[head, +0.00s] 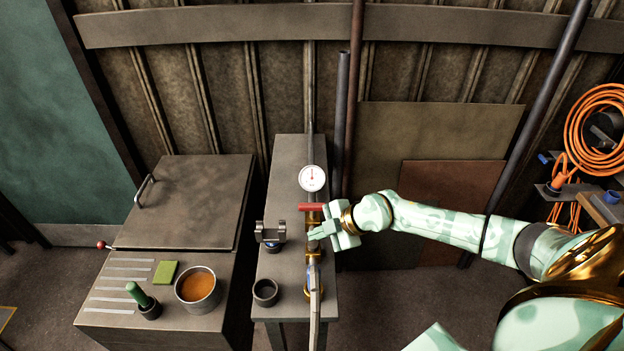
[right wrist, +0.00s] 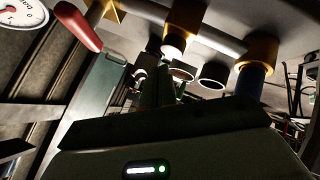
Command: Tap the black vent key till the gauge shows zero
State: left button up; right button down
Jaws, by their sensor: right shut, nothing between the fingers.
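The round white gauge (head: 312,178) stands on the pipework on the narrow bench; its needle looks about upright, the numbers too small to read. It is partly cut off in the right wrist view (right wrist: 22,18). A red lever (head: 312,206) lies just below it and also shows in the right wrist view (right wrist: 78,27). My right gripper (head: 312,235) is shut and empty, its tips over the brass-fitted pipe just below the lever. I cannot make out the black vent key; the fingers may hide it. Contact cannot be told. My left gripper is out of view.
A metal cradle (head: 270,235) and a dark cup (head: 265,292) stand left of the pipe on the narrow bench (head: 290,155). The cabinet at left holds a pot of orange liquid (head: 198,290), a green pad (head: 165,272) and a green-handled tool (head: 137,293).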

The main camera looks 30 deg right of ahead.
aim_at(318, 245)
jog(key=shift+f, duration=0.15)
dwell(0.4)
jog(key=shift+f, duration=0.25)
jog(key=shift+f, duration=0.55)
dwell(0.6)
jog(key=shift+r, duration=0.1)
jog(key=shift+r+p, duration=0.9)
jog(key=shift+p, duration=0.5)
notch_tip(318, 245, up, 6)
jog(key=p, duration=0.8)
